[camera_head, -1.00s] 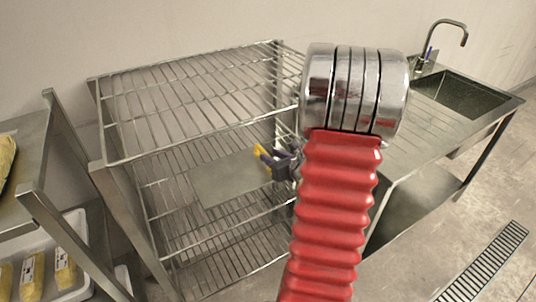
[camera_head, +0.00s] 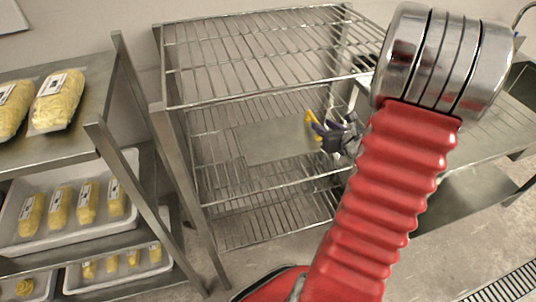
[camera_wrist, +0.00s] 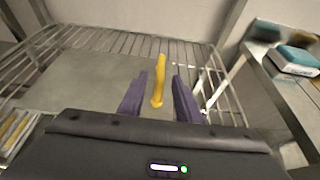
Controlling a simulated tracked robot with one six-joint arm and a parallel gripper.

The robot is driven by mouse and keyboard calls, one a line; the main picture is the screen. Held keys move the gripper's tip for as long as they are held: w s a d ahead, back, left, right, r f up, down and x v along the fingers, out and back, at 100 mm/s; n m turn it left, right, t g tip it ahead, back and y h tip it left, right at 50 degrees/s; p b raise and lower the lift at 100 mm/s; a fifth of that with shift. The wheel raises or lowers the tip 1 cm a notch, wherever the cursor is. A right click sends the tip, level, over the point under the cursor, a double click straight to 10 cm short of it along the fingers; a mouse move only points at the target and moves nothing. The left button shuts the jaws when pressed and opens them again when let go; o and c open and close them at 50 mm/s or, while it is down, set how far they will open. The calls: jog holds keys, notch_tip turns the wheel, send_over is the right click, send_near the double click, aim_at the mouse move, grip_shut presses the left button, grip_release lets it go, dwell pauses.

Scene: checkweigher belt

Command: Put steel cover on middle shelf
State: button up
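The steel cover (camera_head: 268,143) is a flat grey plate. It appears to lie on the middle shelf (camera_head: 215,155) of the wire rack; it also shows in the wrist view (camera_wrist: 88,78). A yellow bar (camera_wrist: 159,82), seemingly its handle, stands between the purple fingers of my gripper (camera_wrist: 160,88). Gaps show on both sides of the bar, so my gripper is open around it, not touching. In the head view my gripper (camera_head: 318,127) is at the right part of the cover. Contact between cover and wires is not clear.
The rack's top shelf (camera_head: 270,50) is above and its bottom shelf (camera_head: 280,215) below. A steel trolley on the left holds yellow packs (camera_head: 58,100) and a white tray (camera_head: 60,238). A steel sink table (camera_head: 490,135) stands at the right. A blue-and-white pack (camera_wrist: 292,60) lies right.

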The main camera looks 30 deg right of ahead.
jog(key=w+a+r+n+g+y, duration=0.1)
jog(key=a+r+n+y, duration=0.2)
jog(key=a+n, duration=0.5)
jog(key=w+a+r+n+g+y, duration=0.1)
jog(key=a+r+n+y, duration=0.25)
jog(key=a, duration=0.85)
jog(key=w+a+r+n+g+y, duration=0.1)
jog(key=a+r+n+y, duration=0.2)
jog(key=a+n, duration=0.55)
jog(key=s+a+r+n+g, duration=0.1)
jog(key=s+a+n+g, duration=0.3)
jog(key=s+a+n, duration=0.65)
jog(key=s+r+n+h, duration=0.3)
jog(key=s+n+h, duration=0.2)
jog(key=n, duration=0.3)
jog(key=shift+s+r+n+h, duration=0.35)
jog(key=shift+s+r+h, duration=0.05)
jog(key=shift+h, duration=0.05)
